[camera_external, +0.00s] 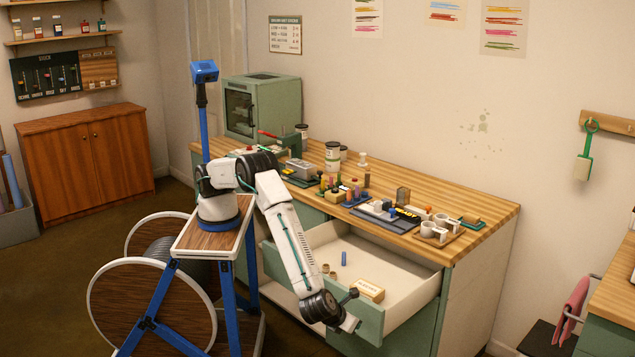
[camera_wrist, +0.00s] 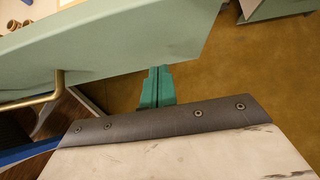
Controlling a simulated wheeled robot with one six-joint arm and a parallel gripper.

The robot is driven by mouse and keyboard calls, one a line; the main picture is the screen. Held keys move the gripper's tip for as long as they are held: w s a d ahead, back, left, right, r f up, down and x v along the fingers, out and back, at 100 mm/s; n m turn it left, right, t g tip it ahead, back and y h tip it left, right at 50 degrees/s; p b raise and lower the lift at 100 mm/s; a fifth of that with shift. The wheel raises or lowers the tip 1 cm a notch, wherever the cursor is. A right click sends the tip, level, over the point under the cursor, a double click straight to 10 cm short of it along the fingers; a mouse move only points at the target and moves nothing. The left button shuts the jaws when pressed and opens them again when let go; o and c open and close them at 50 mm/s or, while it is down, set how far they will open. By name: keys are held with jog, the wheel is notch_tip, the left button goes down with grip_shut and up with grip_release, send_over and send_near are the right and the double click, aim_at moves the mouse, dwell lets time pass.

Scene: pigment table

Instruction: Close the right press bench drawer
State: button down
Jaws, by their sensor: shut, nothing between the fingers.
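The right press bench drawer (camera_external: 412,309) is pulled far out in the external view, with its white inside showing. In the wrist view its green front panel (camera_wrist: 150,55) runs across the upper left, with a brass handle (camera_wrist: 60,92) at the left. My gripper (camera_external: 350,323) is low in front of the drawer front in the external view, its fingers hard to make out there. In the wrist view its teal fingers (camera_wrist: 154,88) are together and empty, near the panel's lower edge. I cannot tell whether they touch it.
The drawer holds a labelled box (camera_external: 370,290), a small blue stick (camera_external: 344,258) and small brown rings (camera_external: 328,271). The wooden bench top (camera_external: 480,218) above carries jars, blocks and cups. Brown floor (camera_wrist: 250,90) is open right of the fingers in the wrist view.

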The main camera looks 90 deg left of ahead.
jog(key=shift+w+a, duration=0.65)
jog(key=shift+w+a, duration=0.1)
jog(key=w+a, duration=2.4)
jog(key=shift+w+a, duration=0.3)
jog(key=shift+w+a+r, duration=0.1)
jog(key=shift+a, duration=0.1)
jog(key=shift+d, duration=0.1)
jog(key=shift+s+d, duration=0.4)
jog(key=shift+s, duration=0.05)
jog(key=s+d, duration=0.2)
jog(key=d, duration=0.1)
jog(key=shift+s+r, duration=0.1)
jog(key=shift+s, duration=0.2)
jog(key=v, duration=0.9)
